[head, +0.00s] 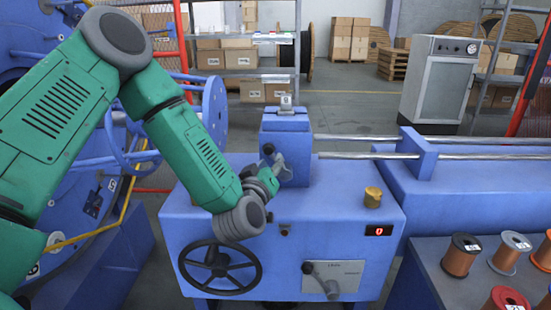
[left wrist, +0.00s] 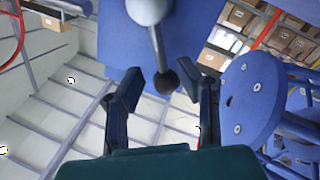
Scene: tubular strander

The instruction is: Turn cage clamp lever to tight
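The cage clamp lever, a grey arm with a black ball knob (head: 268,149), is on the blue clamp block (head: 286,135) of the machine. In the left wrist view, its grey hub (left wrist: 148,10) is at the top and its rod slants down to the black ball (left wrist: 166,82). My left gripper (head: 264,178) is close to the lever in the head view. In the left wrist view, my left gripper (left wrist: 160,86) is open, its two dark fingers apart on either side of the ball. Contact cannot be told. My right gripper is not in view.
Copper spools (head: 461,256) stand on a table at the right. Steel rods (head: 370,138) extend right from the block.

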